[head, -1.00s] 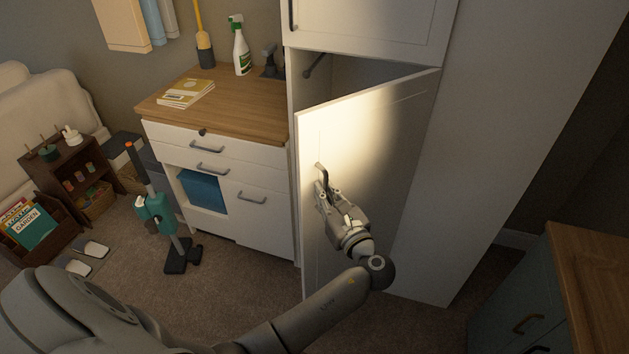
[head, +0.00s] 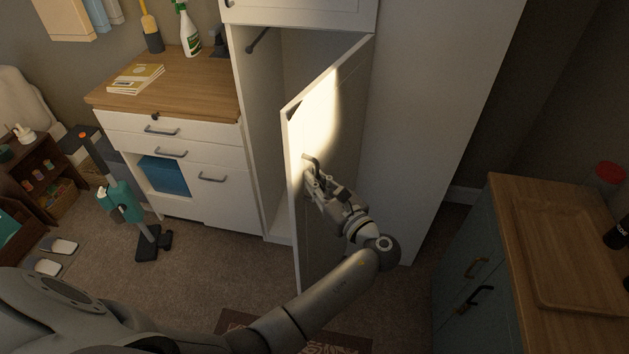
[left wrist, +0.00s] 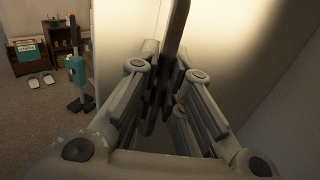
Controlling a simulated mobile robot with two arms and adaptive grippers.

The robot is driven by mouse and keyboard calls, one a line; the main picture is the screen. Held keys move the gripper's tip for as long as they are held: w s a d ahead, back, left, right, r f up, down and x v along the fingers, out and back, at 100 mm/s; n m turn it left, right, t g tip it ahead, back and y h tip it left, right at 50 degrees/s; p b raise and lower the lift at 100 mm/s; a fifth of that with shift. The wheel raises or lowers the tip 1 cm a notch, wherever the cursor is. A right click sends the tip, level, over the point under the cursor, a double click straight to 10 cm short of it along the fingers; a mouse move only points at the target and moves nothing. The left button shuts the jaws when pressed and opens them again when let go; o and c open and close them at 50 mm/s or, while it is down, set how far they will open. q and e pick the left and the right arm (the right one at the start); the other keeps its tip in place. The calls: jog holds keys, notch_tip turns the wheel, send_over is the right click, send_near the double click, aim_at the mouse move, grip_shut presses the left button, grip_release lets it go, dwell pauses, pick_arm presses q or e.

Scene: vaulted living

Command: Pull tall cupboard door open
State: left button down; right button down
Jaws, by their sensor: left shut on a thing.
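The tall white cupboard (head: 440,110) stands at the centre right in the head view. Its lower door (head: 335,130) is swung well open, hinged on the right, and shows part of the inside (head: 265,140). My left gripper (head: 309,176) is at the dark door handle (head: 311,160) near the door's free edge, shut on it. In the left wrist view the fingers (left wrist: 165,95) close around the dark handle bar (left wrist: 177,30), with the door face (left wrist: 220,40) behind. My right gripper is not in view.
A white drawer cabinet (head: 215,150) with a wooden top stands left of the cupboard. A teal upright vacuum (head: 122,203) stands on the carpet before it. A blue-grey cabinet (head: 475,250) with a wooden top is at the right. A patterned rug (head: 235,322) lies in front.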

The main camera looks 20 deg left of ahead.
pick_arm(q)
jog(key=c, duration=1.5)
grip_release()
jog(key=shift+c, duration=0.2)
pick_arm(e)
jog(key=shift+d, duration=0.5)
